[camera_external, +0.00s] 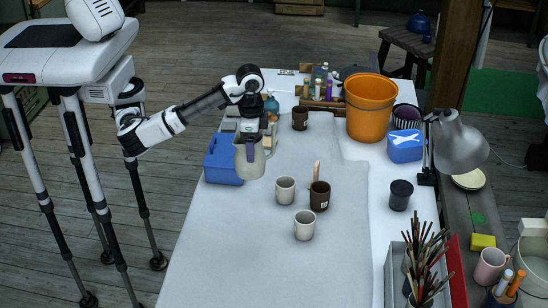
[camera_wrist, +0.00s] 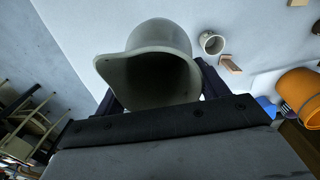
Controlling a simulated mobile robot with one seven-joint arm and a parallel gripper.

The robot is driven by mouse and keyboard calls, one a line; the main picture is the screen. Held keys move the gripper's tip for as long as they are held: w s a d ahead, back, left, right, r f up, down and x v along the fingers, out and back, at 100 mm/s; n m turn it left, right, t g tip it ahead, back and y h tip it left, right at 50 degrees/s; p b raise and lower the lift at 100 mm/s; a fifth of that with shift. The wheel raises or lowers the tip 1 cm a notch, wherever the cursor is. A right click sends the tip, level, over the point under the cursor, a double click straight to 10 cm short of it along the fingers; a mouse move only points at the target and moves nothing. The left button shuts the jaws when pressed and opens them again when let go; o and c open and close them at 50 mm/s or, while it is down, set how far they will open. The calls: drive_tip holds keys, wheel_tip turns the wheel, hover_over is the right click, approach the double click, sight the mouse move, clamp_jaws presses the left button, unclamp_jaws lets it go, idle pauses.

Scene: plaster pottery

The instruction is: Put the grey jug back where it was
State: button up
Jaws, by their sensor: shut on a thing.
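The grey jug (camera_external: 251,163) hangs upright below my gripper (camera_external: 249,137) in the external view, over the left part of the white table. In the wrist view the jug (camera_wrist: 152,62) fills the upper middle, its wide spouted mouth facing the camera. My gripper is shut on the jug near its rim. The jug seems held above the tabletop, but its exact height is hard to tell. The inside of the jug is dark.
Pale mugs (camera_external: 285,190) (camera_external: 304,225) and a dark brown mug (camera_external: 319,195) stand right of the jug. A blue box (camera_external: 222,160) is close on its left. An orange bucket (camera_external: 371,110) stands farther back. The front left tabletop (camera_external: 235,255) is clear.

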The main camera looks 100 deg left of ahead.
drive_tip(key=shift+s+d+f+m+b, duration=0.1)
drive_tip(key=shift+s+d+m+b, duration=0.25)
drive_tip(key=shift+s+d, duration=0.35)
drive_tip(key=shift+d+f, duration=0.15)
drive_tip(key=shift+f, duration=0.1)
wheel_tip(320, 180, down, 24)
drive_tip(key=p, duration=0.2)
drive_tip(key=shift+f, duration=0.15)
drive_tip(key=shift+w, duration=0.1)
drive_tip(key=shift+f, duration=0.15)
drive_tip(key=o, duration=1.4)
wheel_tip(320, 180, up, 12)
drive_tip(key=b, duration=0.2)
